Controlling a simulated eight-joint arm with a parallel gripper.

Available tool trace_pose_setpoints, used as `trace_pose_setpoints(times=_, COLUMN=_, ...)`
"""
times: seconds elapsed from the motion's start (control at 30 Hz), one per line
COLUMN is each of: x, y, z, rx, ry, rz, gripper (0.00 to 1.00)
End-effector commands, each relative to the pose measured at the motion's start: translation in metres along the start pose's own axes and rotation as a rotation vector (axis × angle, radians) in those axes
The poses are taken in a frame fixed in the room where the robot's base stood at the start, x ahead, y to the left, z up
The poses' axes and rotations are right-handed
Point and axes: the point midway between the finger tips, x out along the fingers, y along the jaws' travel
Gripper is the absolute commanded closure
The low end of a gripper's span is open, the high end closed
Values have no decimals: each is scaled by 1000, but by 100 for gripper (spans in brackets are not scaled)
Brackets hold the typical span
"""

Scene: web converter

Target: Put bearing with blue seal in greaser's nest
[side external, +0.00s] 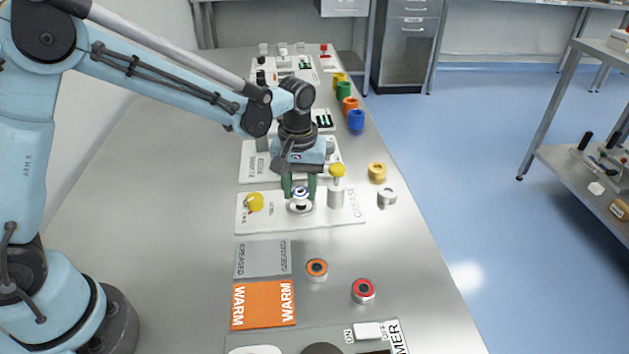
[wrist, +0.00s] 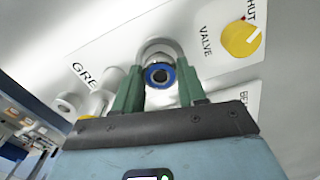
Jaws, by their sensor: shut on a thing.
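The bearing with blue seal (wrist: 160,75) is between the two green fingers of my gripper (wrist: 158,92) in the wrist view. It also shows in the side view (side external: 300,193), just at or above the round nest (side external: 300,207) of the greaser (side external: 265,222). My gripper (side external: 300,186) is shut on the bearing and points down. In the wrist view the nest's pale ring (wrist: 158,46) shows behind the bearing. I cannot tell whether the bearing touches the nest.
A yellow valve knob (side external: 255,202) is left of the nest, and a yellow-topped post (side external: 336,190) stands close on the right. Bearings with orange (side external: 317,269) and red (side external: 363,291) seals lie nearer the front. Orange WARM (side external: 263,304) and grey GREASED (side external: 262,258) mats lie flat.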

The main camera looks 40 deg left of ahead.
Motion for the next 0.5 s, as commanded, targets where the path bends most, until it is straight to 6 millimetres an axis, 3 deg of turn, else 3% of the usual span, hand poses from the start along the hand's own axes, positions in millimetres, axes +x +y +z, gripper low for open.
trace_pose_setpoints(times=0.5, x=10, y=0, z=0, rx=0, ry=0, rz=0, gripper=97)
